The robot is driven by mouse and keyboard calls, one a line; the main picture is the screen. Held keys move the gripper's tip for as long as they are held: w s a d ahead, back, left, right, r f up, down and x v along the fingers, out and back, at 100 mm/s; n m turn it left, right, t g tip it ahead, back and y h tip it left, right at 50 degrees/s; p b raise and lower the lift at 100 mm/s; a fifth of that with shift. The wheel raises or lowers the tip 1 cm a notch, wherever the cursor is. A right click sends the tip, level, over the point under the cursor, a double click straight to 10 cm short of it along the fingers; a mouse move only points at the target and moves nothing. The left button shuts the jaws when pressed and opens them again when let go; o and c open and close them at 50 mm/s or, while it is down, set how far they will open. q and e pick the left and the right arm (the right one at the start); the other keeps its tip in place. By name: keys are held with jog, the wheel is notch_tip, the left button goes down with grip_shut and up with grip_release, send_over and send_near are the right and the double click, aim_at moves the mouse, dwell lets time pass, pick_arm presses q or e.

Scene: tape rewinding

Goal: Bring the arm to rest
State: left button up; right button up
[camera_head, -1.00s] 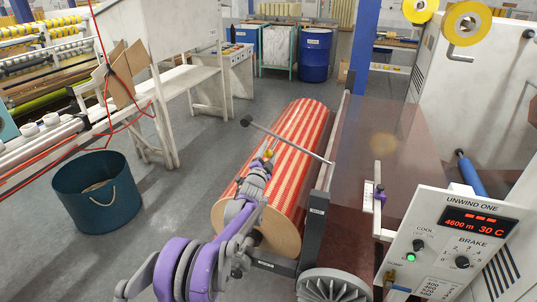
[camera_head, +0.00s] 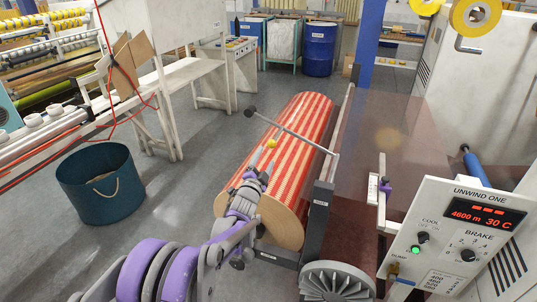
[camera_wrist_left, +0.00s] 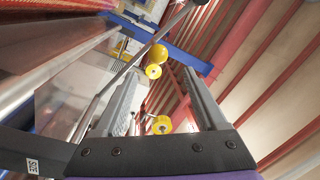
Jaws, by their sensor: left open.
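My left arm comes in from the lower left in the head view. Its purple and grey gripper (camera_head: 262,162) is in front of or over the near part of the red-and-cream striped roll (camera_head: 305,118); I cannot tell whether it touches. In the left wrist view its two grey fingers (camera_wrist_left: 160,95) stand apart, with nothing held between them. A small yellow piece (camera_head: 271,143) shows just past the fingertips in the head view. My right gripper is not in view.
A thin rod (camera_head: 290,132) with a dark knob crosses above the roll. The UNWIND ONE control panel (camera_head: 470,240) stands at the right. A dark teal bin (camera_head: 100,190) is on the floor at left. Open grey floor lies between bin and roll.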

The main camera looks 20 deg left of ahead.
pick_arm(q)
jog(key=shift+s, duration=0.5)
jog(key=s+d+f+n+g, duration=0.2)
jog(key=s+n+g, duration=0.1)
jog(key=s, duration=1.1)
jog(key=s+d+f+n+g+p, duration=0.1)
jog(key=s+d+f+n+g, duration=0.2)
jog(key=s, duration=1.2)
jog(key=s+d+f+n+g+p, duration=0.1)
jog(key=s+d+f+n+g, duration=0.2)
jog(key=s, duration=1.2)
jog(key=n+g, duration=0.2)
jog(key=g, duration=0.2)
jog(key=shift+s+d+f+g+h, duration=0.2)
jog(key=shift+s+d+g+h, duration=0.05)
jog(key=shift+g+h, duration=0.05)
